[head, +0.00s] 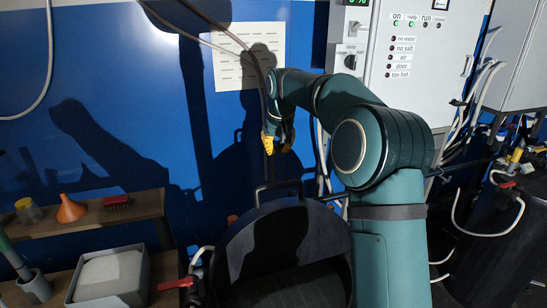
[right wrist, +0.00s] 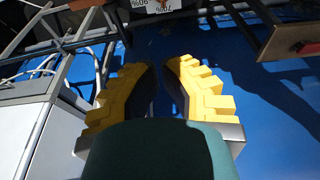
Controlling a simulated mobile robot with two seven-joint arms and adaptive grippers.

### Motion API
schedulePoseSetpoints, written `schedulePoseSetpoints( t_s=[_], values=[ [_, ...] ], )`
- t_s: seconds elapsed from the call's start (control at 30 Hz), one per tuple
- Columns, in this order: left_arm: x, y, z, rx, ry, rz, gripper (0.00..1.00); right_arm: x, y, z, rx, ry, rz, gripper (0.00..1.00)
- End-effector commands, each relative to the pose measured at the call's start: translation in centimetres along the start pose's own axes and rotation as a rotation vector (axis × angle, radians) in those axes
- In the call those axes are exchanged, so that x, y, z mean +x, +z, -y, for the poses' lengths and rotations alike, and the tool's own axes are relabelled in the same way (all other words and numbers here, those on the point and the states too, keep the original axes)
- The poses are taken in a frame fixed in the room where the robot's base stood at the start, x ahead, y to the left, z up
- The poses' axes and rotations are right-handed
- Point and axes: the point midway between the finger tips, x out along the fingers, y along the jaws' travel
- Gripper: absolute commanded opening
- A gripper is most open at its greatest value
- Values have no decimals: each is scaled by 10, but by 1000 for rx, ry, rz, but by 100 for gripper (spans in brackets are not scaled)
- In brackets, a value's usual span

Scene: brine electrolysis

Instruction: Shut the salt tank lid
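The salt tank lid (head: 262,240) is a dark round plate that stands raised and tilted in the lower middle of the head view. A black bar handle (head: 279,186) rises at its top edge. My right gripper (head: 278,142) hangs with yellow fingers pointing down, above the handle and apart from it. The right wrist view shows its two fingers (right wrist: 160,68) with a narrow gap and nothing held between them. My right arm covers the right edge of the lid. My left gripper is not in view.
A wooden shelf with an orange funnel (head: 71,209) and a red brush (head: 117,202) is at left. Below are a grey bin (head: 110,280) and a red-handled valve (head: 176,284). A control cabinet (head: 425,50) with cables stands at right. The blue wall (head: 90,90) is close behind.

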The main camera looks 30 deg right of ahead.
Motion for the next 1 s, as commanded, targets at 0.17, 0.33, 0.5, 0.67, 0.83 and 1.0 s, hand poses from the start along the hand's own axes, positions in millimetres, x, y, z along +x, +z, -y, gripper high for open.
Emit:
schedulePoseSetpoints(
  t_s=[0.17,0.33,0.5,0.67,0.83,1.0],
  values=[
    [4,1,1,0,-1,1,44,34,1,0,0,1,5,0],
    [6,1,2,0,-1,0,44,67,1,0,1,0,5,0],
    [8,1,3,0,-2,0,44,88,5,0,1,-1,-1,0],
    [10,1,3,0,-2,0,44,81,24,0,-1,-1,-1,0],
    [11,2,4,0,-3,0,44,77,35,0,0,-1,0,0],
    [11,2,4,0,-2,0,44,76,38,0,0,0,-1,0]
  ],
)
